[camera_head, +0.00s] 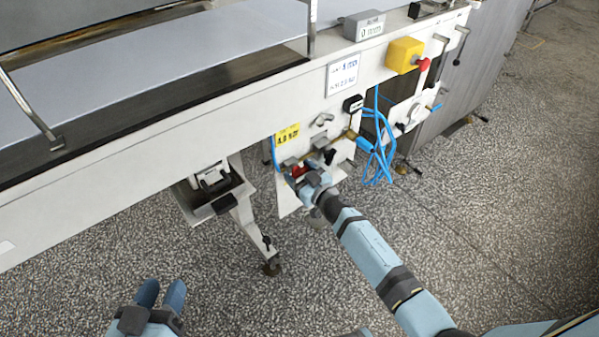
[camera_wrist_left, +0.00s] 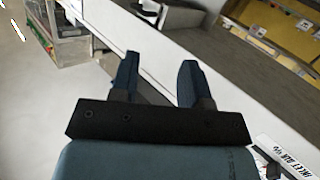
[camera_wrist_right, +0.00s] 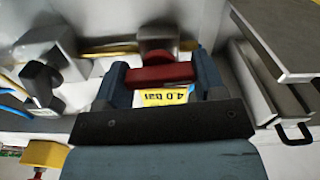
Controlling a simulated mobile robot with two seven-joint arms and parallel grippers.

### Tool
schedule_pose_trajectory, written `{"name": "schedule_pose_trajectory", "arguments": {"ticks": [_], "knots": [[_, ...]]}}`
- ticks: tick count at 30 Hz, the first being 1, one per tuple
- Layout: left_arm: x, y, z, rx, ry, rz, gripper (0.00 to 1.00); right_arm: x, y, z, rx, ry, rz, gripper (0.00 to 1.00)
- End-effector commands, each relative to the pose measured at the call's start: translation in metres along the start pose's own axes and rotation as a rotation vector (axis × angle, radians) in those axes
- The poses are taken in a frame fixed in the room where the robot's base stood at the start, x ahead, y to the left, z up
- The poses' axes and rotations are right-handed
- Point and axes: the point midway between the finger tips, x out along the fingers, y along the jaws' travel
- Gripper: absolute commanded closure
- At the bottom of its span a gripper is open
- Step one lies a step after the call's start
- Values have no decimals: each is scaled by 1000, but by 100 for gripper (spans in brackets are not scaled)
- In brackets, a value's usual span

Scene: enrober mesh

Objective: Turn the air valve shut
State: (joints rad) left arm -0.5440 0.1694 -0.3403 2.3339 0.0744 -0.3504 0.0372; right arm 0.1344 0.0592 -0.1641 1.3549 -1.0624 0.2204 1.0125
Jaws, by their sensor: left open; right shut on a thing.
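The air valve's red handle (camera_wrist_right: 160,76) lies crosswise between the fingers of my right gripper (camera_wrist_right: 158,68) in the right wrist view. A grey valve body (camera_wrist_right: 158,42) is just beyond it. In the head view my right gripper (camera_head: 303,176) is at the white panel (camera_head: 286,198) under the machine, shut on the red handle (camera_head: 297,171), which is mostly hidden by the fingers. My left gripper (camera_head: 162,290) is open and empty above the floor at the lower left. In the left wrist view its two fingers (camera_wrist_left: 160,65) stand apart with nothing between.
A yellow pressure label (camera_head: 288,134) is above the valve. Blue hoses (camera_head: 378,150) hang right of my right gripper. A yellow box with a red button (camera_head: 404,56) is at upper right. A machine leg (camera_head: 245,222) stands left of the panel. The speckled floor in front is clear.

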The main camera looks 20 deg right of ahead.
Motion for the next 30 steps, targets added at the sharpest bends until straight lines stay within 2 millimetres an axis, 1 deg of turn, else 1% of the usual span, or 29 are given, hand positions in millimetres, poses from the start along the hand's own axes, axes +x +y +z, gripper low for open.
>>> {"name": "schedule_pose_trajectory", "arguments": {"ticks": [18, 23, 30], "knots": [[-1, -1, 3, -3, -3, -2, 57, -1, -3, 2, -558, -2, -1, 60], [-1, 2, -2, -9, 26, 5, 57, -1, -3, 3, -710, -2, -1, 60], [2, 7, -16, -15, 86, 24, 57, -1, -4, 4, -938, -1, -1, 60]]}}
